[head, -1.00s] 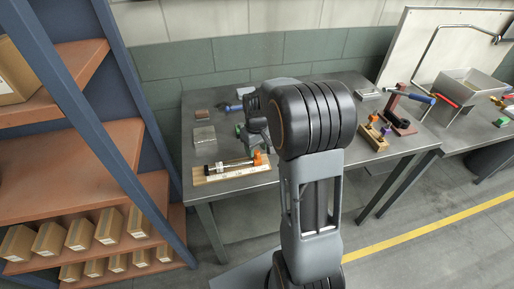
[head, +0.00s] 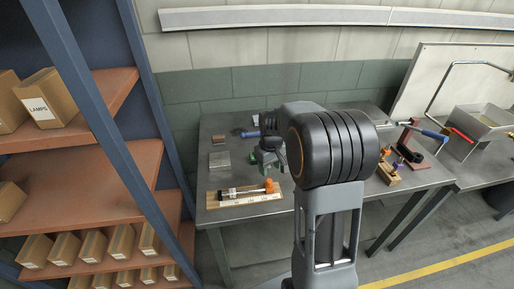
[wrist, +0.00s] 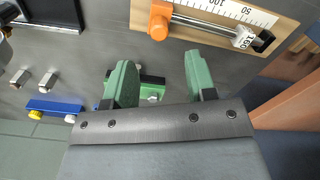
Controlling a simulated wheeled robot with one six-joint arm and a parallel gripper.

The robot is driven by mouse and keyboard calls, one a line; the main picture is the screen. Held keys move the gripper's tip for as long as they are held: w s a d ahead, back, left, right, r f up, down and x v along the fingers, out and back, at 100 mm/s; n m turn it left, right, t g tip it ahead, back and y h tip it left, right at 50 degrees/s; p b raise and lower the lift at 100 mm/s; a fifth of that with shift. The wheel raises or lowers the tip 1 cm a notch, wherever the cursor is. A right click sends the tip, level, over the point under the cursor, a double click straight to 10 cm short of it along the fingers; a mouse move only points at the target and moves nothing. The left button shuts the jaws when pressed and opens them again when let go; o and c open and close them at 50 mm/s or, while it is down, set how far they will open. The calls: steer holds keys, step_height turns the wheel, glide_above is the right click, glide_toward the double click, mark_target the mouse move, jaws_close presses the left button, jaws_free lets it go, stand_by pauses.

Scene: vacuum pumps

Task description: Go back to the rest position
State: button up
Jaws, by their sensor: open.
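My gripper (wrist: 158,85) is open in the wrist view, with two green fingers apart and nothing held between them. A green block-like part (wrist: 152,88) lies on the table below and partly behind the left finger. In the head view my gripper (head: 270,168) hangs over the table (head: 230,160), mostly hidden by my own arm. A wooden board with a scale (head: 225,203) lies near the table's front left edge. A rod with an orange knob (head: 268,187) rests on it. The board also shows at the top of the wrist view (wrist: 200,12).
A shelf rack with boxes (head: 100,180) stands at the left. A metal plate (head: 220,160) lies on the table's left part. A wooden block with coloured pieces (head: 388,173) and a red stand (head: 405,135) are at the right.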

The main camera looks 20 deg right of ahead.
steer(key=shift+s+f+m, duration=0.2)
steer(key=shift+f+m, duration=0.05)
steer(key=shift+m, duration=0.15)
steer(key=s+a+r+t, duration=0.2)
steer(key=s+a+r, duration=0.2)
steer(key=s, duration=0.4)
steer(key=s+a+r+m+t, duration=0.1)
steer(key=s+a+r+t, duration=0.1)
steer(key=s+a+r, duration=0.3)
steer(key=s+r, duration=0.1)
steer(key=s, duration=0.2)
steer(key=shift+r+t, duration=0.25)
steer(key=shift+t, duration=0.05)
